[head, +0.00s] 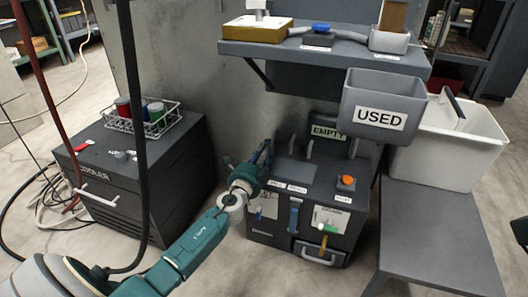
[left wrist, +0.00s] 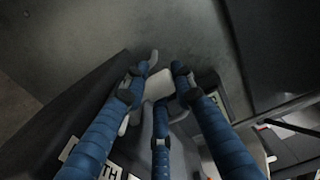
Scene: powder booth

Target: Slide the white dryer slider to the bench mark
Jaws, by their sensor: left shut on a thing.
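My left gripper (head: 266,152) reaches over the back left of the dark machine (head: 310,182). In the left wrist view, the blue fingers of my left gripper (left wrist: 162,78) are closed around a white block, which looks like the slider (left wrist: 159,86). The slider is hidden behind the fingers in the head view. Small white labels (head: 297,188) lie along the machine's top; I cannot read which is the bench mark. A label ending in "TH" (left wrist: 136,176) shows at the bottom of the wrist view. My right gripper does not show.
The machine's front has a blue lever (head: 294,214), a green knob (head: 328,229) and a drawer handle (head: 319,257). An orange button (head: 346,182) is on top. A grey USED bin (head: 382,92) hangs close to the right. A cooler (head: 137,178) stands left.

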